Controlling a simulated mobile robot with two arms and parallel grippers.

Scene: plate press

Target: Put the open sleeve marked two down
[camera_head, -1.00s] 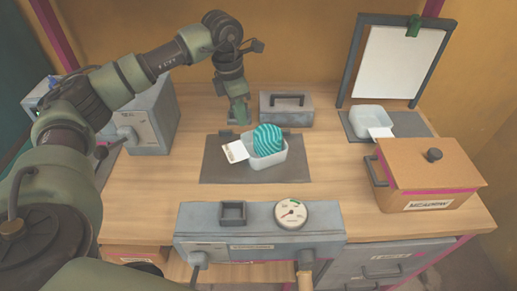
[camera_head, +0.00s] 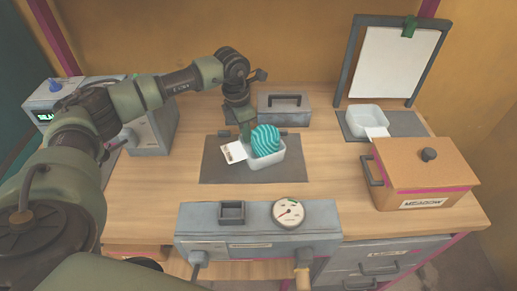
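A white open tray (camera_head: 268,162) sits on the dark grey mat (camera_head: 215,173) in the middle of the bench. A teal striped rounded object (camera_head: 266,141) stands in it, and a small white card (camera_head: 234,152) juts from its left side. I cannot read a number two on it or tell which part is the sleeve. My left gripper (camera_head: 245,131) points down just behind the tray's back left side, close to the striped object. Its fingertips are too small and partly hidden to tell open from shut, or whether they touch. My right gripper is not in view.
A second white tray (camera_head: 366,121) with a card stands on a mat at the back right, before a white board (camera_head: 394,62). A lidded MEADOW box (camera_head: 425,172) is at right. A grey handled box (camera_head: 284,109) stands behind. A gauge panel (camera_head: 258,229) lines the front.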

